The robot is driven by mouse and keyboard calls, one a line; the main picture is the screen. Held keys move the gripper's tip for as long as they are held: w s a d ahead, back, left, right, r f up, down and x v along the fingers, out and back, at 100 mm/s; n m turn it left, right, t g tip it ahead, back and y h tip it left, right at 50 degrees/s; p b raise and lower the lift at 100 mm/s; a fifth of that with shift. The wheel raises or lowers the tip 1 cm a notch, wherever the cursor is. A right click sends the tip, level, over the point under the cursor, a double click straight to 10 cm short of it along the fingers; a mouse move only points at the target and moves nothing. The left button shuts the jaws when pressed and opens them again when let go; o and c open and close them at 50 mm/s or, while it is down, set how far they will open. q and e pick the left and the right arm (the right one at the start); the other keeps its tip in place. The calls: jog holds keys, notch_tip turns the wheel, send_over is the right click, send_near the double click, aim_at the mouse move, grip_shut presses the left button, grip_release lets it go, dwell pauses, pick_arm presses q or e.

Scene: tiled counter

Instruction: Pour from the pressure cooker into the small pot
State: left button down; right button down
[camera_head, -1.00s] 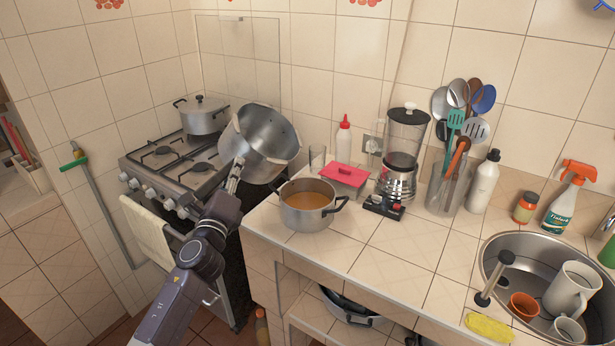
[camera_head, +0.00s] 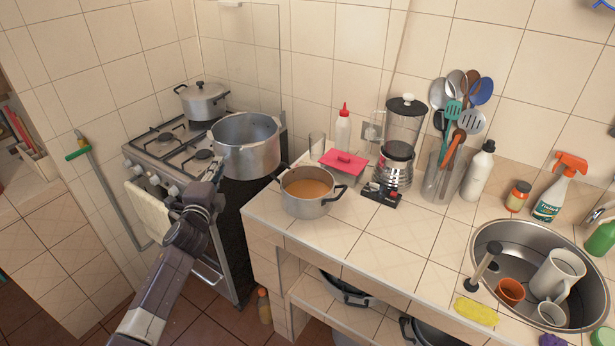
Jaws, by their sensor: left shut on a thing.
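The pressure cooker (camera_head: 250,156) is a large open metal pot, held nearly upright in the air between the stove and the counter. My left gripper (camera_head: 217,168) is shut on the cooker at its near left side. The inside wall of the cooker shows, but its bottom is hidden. The small pot (camera_head: 310,207) stands upright at the counter's left end, just to the right of and below the cooker. It has two dark handles and holds an orange-brown liquid. My right gripper is not in view.
A lidded pot (camera_head: 203,101) stands on the back of the stove (camera_head: 163,150). A glass (camera_head: 317,146), a red-lidded box (camera_head: 344,160) and a blender (camera_head: 399,145) stand behind the small pot. The sink (camera_head: 490,245) is at the right. Counter in front is clear.

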pick_arm(q)
jog(key=shift+r+p, duration=2.3)
jog(key=shift+r, duration=0.55)
